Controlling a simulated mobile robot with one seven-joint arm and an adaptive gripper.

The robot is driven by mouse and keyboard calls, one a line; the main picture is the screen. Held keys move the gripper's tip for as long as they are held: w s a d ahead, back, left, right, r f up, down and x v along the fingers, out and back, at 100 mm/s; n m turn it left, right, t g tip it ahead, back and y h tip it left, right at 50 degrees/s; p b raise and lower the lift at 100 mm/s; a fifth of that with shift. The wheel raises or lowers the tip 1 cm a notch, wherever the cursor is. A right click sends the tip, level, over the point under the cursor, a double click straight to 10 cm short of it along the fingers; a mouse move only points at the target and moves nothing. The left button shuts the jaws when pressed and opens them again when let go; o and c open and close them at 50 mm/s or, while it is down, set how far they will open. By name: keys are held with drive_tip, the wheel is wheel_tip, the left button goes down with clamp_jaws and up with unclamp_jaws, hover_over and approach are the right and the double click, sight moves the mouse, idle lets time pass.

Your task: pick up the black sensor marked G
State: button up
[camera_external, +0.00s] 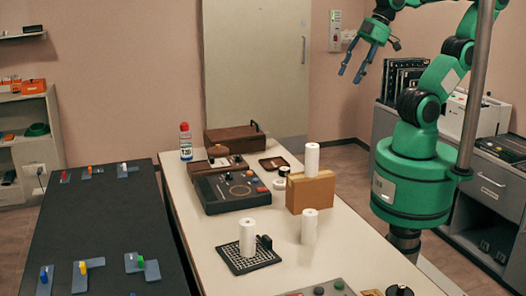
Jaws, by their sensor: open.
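My gripper (352,73) is raised high at the top of the view, well above the tables. Its blue-grey fingers are apart with nothing between them. I cannot pick out the black sensor marked G for certain, because no letter is readable at this size. A small black upright piece (266,243) stands at the back right of a black perforated plate (237,266) on the white table, beside a white cylinder (247,236). My gripper is far from all of these.
The white table (350,262) also holds a tan block (309,192) with a white cylinder on top, another white cylinder (309,227), a dark control box (232,190), a brown case (234,138) and a spray bottle (185,141). A black table (100,225) holds coloured pieces.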

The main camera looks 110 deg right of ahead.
drive_tip(key=w+d+f+g, duration=0.1)
drive_tip(key=w+d+f, duration=0.3)
drive_tip(key=w+d, duration=0.2)
drive_tip(key=m+g+b, duration=0.2)
drive_tip(key=g, duration=0.3)
hover_over(285, 168)
wheel_tip(285, 168, down, 28)
drive_tip(key=shift+r+p, duration=0.2)
drive_tip(key=shift+p, duration=0.1)
drive_tip(key=shift+f+b, duration=0.85)
drive_tip(key=shift+f, duration=3.45)
drive_tip(key=shift+a, duration=0.1)
